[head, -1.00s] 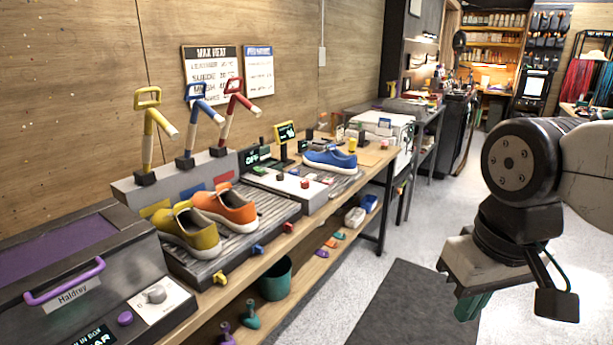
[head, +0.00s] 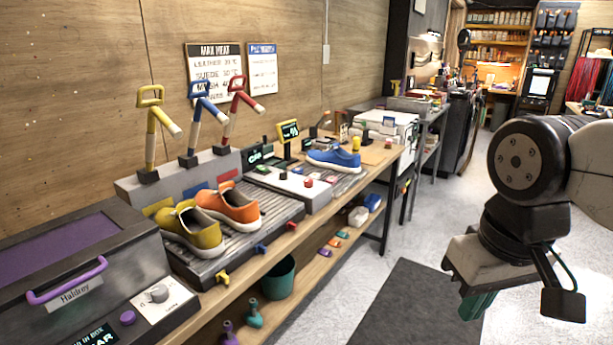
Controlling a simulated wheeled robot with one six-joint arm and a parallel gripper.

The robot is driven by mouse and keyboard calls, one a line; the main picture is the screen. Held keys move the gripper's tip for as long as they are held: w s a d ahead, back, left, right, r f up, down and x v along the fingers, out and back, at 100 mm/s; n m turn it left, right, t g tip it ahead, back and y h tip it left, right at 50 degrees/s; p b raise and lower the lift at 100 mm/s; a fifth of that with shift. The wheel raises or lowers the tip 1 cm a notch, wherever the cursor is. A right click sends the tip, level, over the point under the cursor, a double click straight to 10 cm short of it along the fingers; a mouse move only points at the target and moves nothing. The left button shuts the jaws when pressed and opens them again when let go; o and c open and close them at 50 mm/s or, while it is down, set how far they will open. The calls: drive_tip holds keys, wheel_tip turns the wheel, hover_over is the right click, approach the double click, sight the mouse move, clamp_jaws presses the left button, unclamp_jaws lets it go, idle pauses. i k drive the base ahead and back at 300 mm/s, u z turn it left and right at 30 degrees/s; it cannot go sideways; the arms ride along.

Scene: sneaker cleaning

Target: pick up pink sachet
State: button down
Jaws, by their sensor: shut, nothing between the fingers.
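I cannot make out a pink sachet in the head view. Small coloured pieces (head: 333,243) lie on the lower shelf, too small to identify. My gripper (head: 478,306) hangs at the right over the floor, its teal fingers pointing down. It is shut and empty, well apart from the bench.
A wooden bench (head: 395,160) runs along the left wall. It carries a yellow sneaker (head: 195,230), an orange sneaker (head: 232,205), a blue sneaker (head: 335,160) and a grey machine (head: 110,250). A teal bin (head: 279,278) stands below. Pale floor and a dark mat (head: 405,305) lie clear.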

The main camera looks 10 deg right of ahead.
sight(332, 180)
drive_tip(key=k, duration=0.6)
drive_tip(key=z, duration=0.75)
drive_tip(key=i, duration=1.45)
drive_tip(key=u, duration=0.4)
drive_tip(key=i, duration=0.75)
drive_tip(key=u, duration=0.65)
